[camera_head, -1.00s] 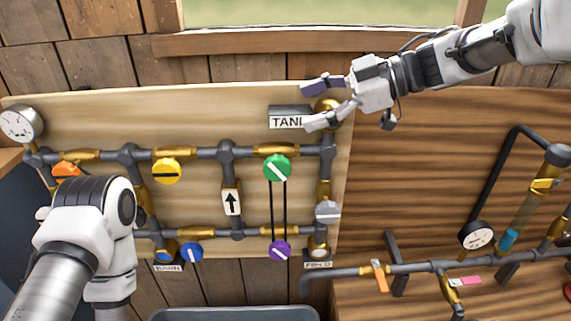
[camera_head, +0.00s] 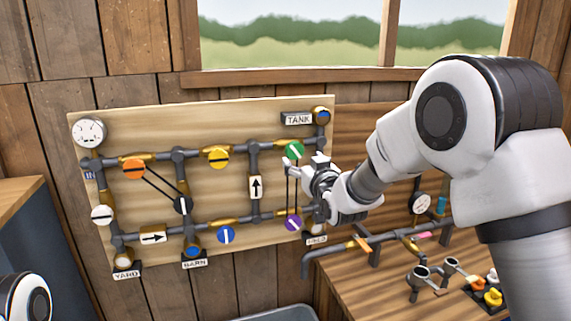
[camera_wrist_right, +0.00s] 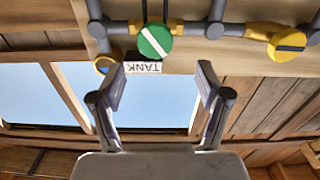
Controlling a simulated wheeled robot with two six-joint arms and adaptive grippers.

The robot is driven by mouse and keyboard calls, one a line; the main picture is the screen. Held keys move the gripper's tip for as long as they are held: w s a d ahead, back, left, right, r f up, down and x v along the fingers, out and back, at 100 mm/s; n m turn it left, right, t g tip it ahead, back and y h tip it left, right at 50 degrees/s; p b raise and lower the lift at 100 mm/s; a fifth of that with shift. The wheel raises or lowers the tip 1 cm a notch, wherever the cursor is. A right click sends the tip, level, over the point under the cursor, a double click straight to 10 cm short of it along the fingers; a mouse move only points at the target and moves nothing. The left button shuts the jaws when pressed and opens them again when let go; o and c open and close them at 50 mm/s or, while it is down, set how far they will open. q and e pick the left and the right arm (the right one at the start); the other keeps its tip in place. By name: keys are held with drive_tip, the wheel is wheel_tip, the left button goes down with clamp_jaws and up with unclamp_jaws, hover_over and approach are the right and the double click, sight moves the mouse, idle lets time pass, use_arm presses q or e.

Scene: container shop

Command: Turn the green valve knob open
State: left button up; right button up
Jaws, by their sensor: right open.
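The green valve knob (camera_head: 294,150) is a round disc with a slanted white bar, on the upper right part of the pipe board (camera_head: 120,122). It also shows at the top of the right wrist view (camera_wrist_right: 155,40), upside down. My right gripper (camera_head: 303,162) is just below and right of the knob in the head view. In the right wrist view its jaws (camera_wrist_right: 160,88) are spread and empty, with the knob beyond the fingertips and no contact visible. My left gripper is out of view; only a bit of my left arm shows at bottom left.
A purple knob (camera_head: 293,223) is joined to the green one by two dark rods. Yellow (camera_head: 219,157), orange (camera_head: 134,169) and blue (camera_head: 226,235) knobs sit along the pipes. The TANK sign (camera_head: 298,119) is above. A wooden bench (camera_head: 400,290) with pipe fittings stands at right.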

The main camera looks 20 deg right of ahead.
sight(296, 152)
drive_tip(key=w, duration=0.1)
drive_tip(key=w+d+p, duration=0.1)
drive_tip(key=w+p, duration=0.1)
drive_tip(key=w, duration=0.1)
drive_tip(key=shift+d+f, duration=0.15)
drive_tip(key=shift+f, duration=0.1)
drive_tip(key=w, duration=0.1)
drive_tip(key=w+p, duration=0.1)
drive_tip(key=w+a+p, duration=0.1)
drive_tip(key=shift+w+r, duration=0.2)
drive_tip(key=shift+r, duration=0.1)
drive_tip(key=shift+w+a, duration=0.15)
drive_tip(key=shift+w, duration=0.05)
drive_tip(key=shift+w+d+f, duration=0.2)
drive_tip(key=shift+w+f, duration=0.05)
drive_tip(key=shift+f, duration=0.05)
drive_tip(key=shift+d, duration=0.15)
drive_tip(key=shift+c, duration=1.3)
drive_tip(key=c, duration=0.9)
